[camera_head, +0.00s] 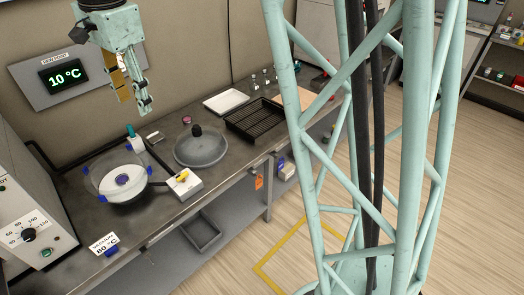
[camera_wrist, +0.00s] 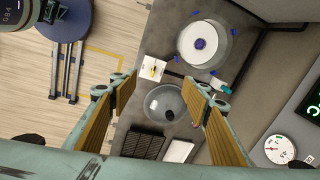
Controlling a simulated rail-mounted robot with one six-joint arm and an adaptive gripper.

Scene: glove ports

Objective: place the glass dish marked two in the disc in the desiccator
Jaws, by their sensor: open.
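The desiccator base (camera_head: 96,168) is a clear round bowl with blue clips, standing uncovered on the bench. It also shows in the wrist view (camera_wrist: 224,30). A pale disc (camera_head: 106,186) lies inside it, with a small purple-centred round item (camera_head: 122,180) in the middle. I cannot tell whether that item is a dish. Its domed lid (camera_head: 205,152) with a black knob lies on the bench to its right. I cannot make out a glass dish marked two. My gripper (camera_head: 135,104) is open and empty, high above the bench; the wrist view (camera_wrist: 160,83) shows the lid between its fingers.
A small white box (camera_head: 184,183) with a yellow part sits between desiccator and lid. A black rack (camera_head: 254,120), a white tray (camera_head: 226,101) and small glassware (camera_head: 265,76) are farther right. A dial cabinet (camera_head: 28,205) stands at left. My lattice column blocks the middle right.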

